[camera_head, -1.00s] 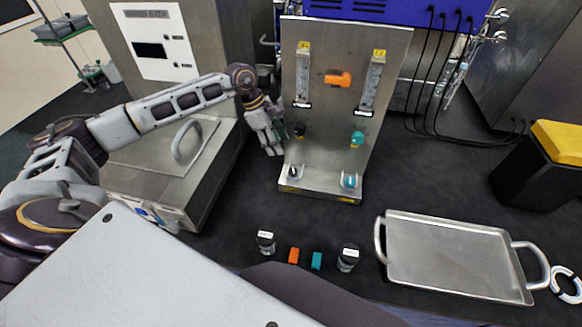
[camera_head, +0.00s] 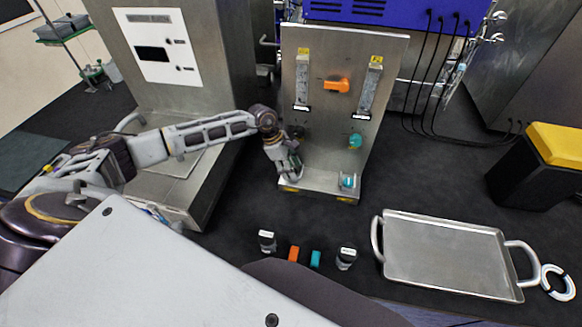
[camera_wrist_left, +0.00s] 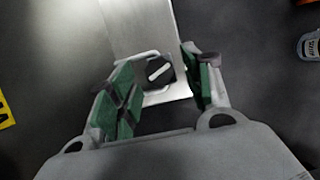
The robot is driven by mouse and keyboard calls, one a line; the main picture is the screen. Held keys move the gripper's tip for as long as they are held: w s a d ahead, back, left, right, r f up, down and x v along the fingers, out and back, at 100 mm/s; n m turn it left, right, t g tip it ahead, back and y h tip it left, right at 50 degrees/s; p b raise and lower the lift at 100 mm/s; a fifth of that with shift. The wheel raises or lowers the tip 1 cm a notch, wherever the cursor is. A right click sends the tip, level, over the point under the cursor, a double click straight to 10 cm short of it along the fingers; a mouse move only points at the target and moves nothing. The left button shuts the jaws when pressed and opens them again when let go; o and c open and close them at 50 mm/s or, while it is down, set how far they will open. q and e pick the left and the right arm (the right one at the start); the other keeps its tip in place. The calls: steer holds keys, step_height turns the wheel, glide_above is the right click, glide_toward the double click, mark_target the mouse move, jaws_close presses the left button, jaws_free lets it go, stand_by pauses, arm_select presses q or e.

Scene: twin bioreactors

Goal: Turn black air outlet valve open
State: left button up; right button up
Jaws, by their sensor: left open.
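A black valve knob (camera_wrist_left: 159,70) with a white pointer line shows in the left wrist view on a metal base plate. It appears to be the lower left valve of the upright metal panel (camera_head: 325,120), hidden behind my gripper in the head view. My left gripper (camera_head: 291,168) is at the panel's lower left corner. In the left wrist view its green-padded fingers (camera_wrist_left: 158,66) are open, with the knob between their tips; I cannot tell whether they touch it. Another black valve (camera_head: 297,132) sits higher on the panel. My right gripper is not in view.
The panel also bears an orange valve (camera_head: 336,86), an upper teal valve (camera_head: 355,141) and a lower teal valve (camera_head: 347,182). Small bottles and blocks stand in front of it. A metal tray (camera_head: 450,258) lies at the right. A steel cabinet (camera_head: 205,60) stands left of the panel.

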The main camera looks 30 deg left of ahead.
arm_select(q)
steer(key=shift+d+f, duration=0.15)
steer(key=shift+f, duration=0.15)
steer(key=c, duration=1)
